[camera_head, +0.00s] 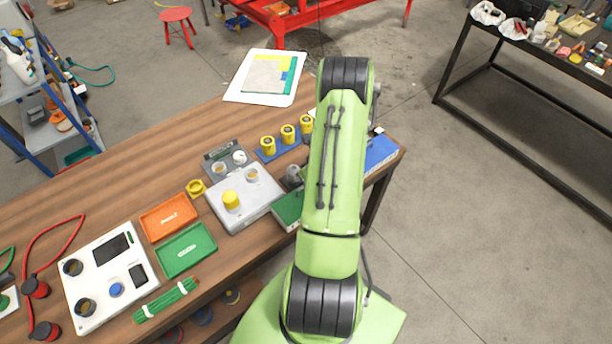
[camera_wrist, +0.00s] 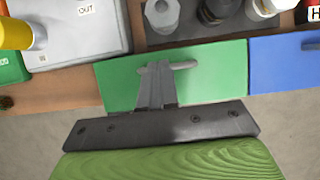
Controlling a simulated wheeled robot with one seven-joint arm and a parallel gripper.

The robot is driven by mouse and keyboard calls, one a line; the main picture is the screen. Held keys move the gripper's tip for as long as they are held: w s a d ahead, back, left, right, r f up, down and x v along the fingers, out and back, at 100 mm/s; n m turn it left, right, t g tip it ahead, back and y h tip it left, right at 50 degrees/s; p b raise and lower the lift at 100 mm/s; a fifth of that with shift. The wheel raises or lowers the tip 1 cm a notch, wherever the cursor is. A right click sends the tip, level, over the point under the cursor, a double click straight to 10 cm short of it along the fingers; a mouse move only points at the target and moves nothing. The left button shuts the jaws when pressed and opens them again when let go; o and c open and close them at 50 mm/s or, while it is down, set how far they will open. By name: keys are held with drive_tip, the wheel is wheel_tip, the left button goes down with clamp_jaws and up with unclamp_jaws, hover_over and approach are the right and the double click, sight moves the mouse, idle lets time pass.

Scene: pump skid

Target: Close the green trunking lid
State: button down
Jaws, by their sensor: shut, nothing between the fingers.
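The green trunking lid (camera_wrist: 222,72) lies across the middle of the wrist view as a flat panel along the bench's front edge. A light grey bar-shaped handle (camera_wrist: 186,65) stands on it. My gripper (camera_wrist: 156,72) is over the lid with its fingers together at the handle; nothing shows between them. I cannot tell whether they touch the handle.
A blue lid (camera_wrist: 285,62) adjoins the green one on the right; it also shows in the head view (camera_head: 380,152). A grey box with a yellow knob (camera_head: 246,200) stands left of the lid. Orange (camera_head: 168,217) and green (camera_head: 186,250) trays lie further left. Floor in front is clear.

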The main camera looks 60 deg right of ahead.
drive_tip(key=shift+w+d+f+b, duration=0.2)
drive_tip(key=shift+w+f+b, duration=0.4)
drive_tip(key=shift+b, duration=0.05)
drive_tip(key=shift+w+d+f+b, duration=0.15)
drive_tip(key=shift+w+f+b, duration=0.4)
drive_tip(key=shift+f+b, duration=0.1)
drive_tip(key=shift+r, duration=0.1)
drive_tip(key=w+r+p, duration=0.1)
drive_tip(key=w+r, duration=0.1)
drive_tip(key=r, duration=0.4)
drive_tip(key=w+d+r+p, duration=0.1)
drive_tip(key=w+r, duration=0.1)
drive_tip(key=r, duration=0.4)
drive_tip(key=shift+w+d+r, duration=0.15)
drive_tip(key=shift+w+d, duration=0.05)
drive_tip(key=shift+w, duration=0.1)
